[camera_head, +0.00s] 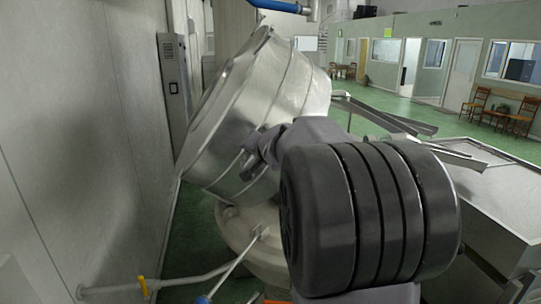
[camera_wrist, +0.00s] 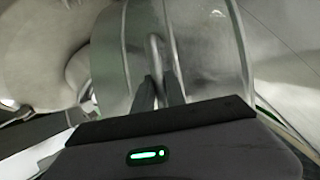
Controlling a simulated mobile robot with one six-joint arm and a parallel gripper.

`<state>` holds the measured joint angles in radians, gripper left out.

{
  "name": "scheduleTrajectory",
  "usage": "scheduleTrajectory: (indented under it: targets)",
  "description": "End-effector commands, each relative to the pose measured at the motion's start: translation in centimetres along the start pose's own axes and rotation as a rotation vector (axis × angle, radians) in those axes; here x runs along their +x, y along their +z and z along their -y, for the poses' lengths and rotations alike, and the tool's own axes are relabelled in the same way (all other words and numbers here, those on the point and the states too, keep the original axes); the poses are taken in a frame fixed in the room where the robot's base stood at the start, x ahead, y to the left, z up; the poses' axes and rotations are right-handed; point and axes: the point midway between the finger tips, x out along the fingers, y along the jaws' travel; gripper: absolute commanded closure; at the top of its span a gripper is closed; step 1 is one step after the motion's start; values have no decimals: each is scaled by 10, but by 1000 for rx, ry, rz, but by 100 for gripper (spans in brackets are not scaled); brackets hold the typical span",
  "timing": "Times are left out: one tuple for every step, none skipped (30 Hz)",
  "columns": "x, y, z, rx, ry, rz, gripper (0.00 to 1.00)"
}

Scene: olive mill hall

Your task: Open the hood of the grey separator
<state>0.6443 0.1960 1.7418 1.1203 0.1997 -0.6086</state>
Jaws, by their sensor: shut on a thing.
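The grey separator's hood (camera_head: 262,85) is a big shiny metal drum with bands. In the head view it is tilted steeply above the pale rounded separator body (camera_head: 238,222), not lying level on it. My gripper (camera_head: 250,162) is at the lower side of the hood, partly hidden by my own arm. In the wrist view my gripper (camera_wrist: 159,92) has both fingers closed around the bar handle (camera_wrist: 156,52) on the hood's curved wall (camera_wrist: 207,50). The separator body (camera_wrist: 40,45) shows at the upper left there.
A grey wall (camera_head: 75,130) with a control box (camera_head: 172,65) runs close along the left. A white pipe with a yellow valve lever (camera_head: 143,287) is low at the left. A metal table-like machine (camera_head: 480,195) stands at the right. Green floor (camera_head: 400,105) is open behind.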

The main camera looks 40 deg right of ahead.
Motion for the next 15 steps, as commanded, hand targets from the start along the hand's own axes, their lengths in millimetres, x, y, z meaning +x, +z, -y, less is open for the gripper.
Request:
scheduleTrajectory:
  targets:
    - [-3, 3, 18, -39, 14, 4, 100]
    - [-3, 6, 27, -61, 24, 0, 100]
    - [-4, 12, 39, -93, 37, -4, 100]
    - [-4, 17, 48, -115, 46, -8, 100]
    - [-3, 22, 56, -136, 54, -12, 100]
    - [-3, 28, 67, -164, 64, -19, 100]
    - [-2, 34, 74, -182, 73, -23, 100]
    - [-2, 38, 80, -201, 81, -28, 100]
    - [0, 45, 88, -224, 91, -34, 100]
    - [0, 49, 94, -241, 98, -38, 100]
    - [1, 54, 98, -257, 104, -41, 100]
    - [2, 60, 104, -277, 112, -47, 100]
    - [4, 64, 108, -290, 117, -52, 100]
    - [5, 69, 112, -304, 122, -55, 100]
    - [6, 74, 117, -319, 128, -60, 100]
